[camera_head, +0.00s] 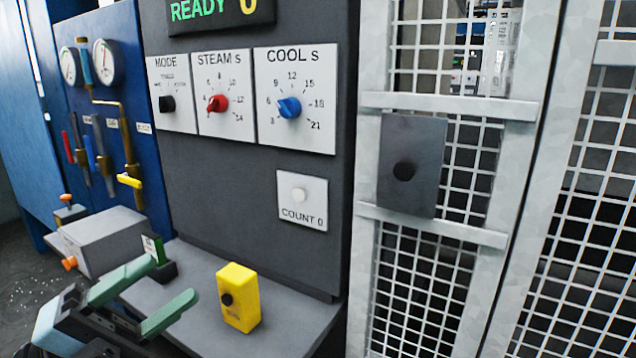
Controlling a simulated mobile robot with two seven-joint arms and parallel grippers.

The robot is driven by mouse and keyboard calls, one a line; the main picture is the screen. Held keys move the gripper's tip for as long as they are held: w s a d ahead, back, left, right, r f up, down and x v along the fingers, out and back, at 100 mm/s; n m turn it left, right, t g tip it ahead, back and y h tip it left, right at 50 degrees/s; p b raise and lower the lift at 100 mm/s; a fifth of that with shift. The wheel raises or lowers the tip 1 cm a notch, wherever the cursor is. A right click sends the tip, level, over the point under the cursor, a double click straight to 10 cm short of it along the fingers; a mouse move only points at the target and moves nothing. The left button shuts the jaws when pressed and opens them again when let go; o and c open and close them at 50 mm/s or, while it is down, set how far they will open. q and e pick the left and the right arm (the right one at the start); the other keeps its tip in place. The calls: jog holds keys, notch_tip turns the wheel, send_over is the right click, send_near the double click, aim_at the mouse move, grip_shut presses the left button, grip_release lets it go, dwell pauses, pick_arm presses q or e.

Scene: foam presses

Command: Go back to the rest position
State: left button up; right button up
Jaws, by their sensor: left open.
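My left gripper (146,300) is at the lower left, with two green fingers spread apart and nothing between them. It is in front of and over the left part of the grey shelf (290,325). A yellow box with a black button (240,298) stands on the shelf to the right of the fingers, apart from them. The control panel (245,165) above the shelf has a READY display (220,10), a black MODE knob (167,103), a red STEAM knob (217,103) and a blue COOL knob (289,107). My right gripper is not in view.
A mesh gate (440,220) with a dark plate and knob (410,165) stands at right. Gauges (108,62) and coloured valve levers (129,181) are on the blue wall at left. A grey box (105,240) sits below them.

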pick_arm(q)
jog(key=s+a+f+n+t+y+p, duration=0.1)
jog(key=a+f+n+t+y, duration=0.25)
jog(key=f+n+y, duration=0.7)
jog(key=a+f+n+t+y+p, duration=0.15)
jog(key=f+n+t+y, duration=0.4)
jog(key=f+n, duration=0.95)
jog(key=s+d+f+n+g+y, duration=0.1)
jog(key=s+f+g, duration=0.4)
jog(key=s+f, duration=0.6)
jog(key=s+d+f+n+g+y, duration=0.2)
jog(key=s+f+n+g, duration=0.2)
jog(key=s+f, duration=0.8)
jog(key=shift+f+g+p, duration=0.35)
jog(key=shift+g, duration=0.45)
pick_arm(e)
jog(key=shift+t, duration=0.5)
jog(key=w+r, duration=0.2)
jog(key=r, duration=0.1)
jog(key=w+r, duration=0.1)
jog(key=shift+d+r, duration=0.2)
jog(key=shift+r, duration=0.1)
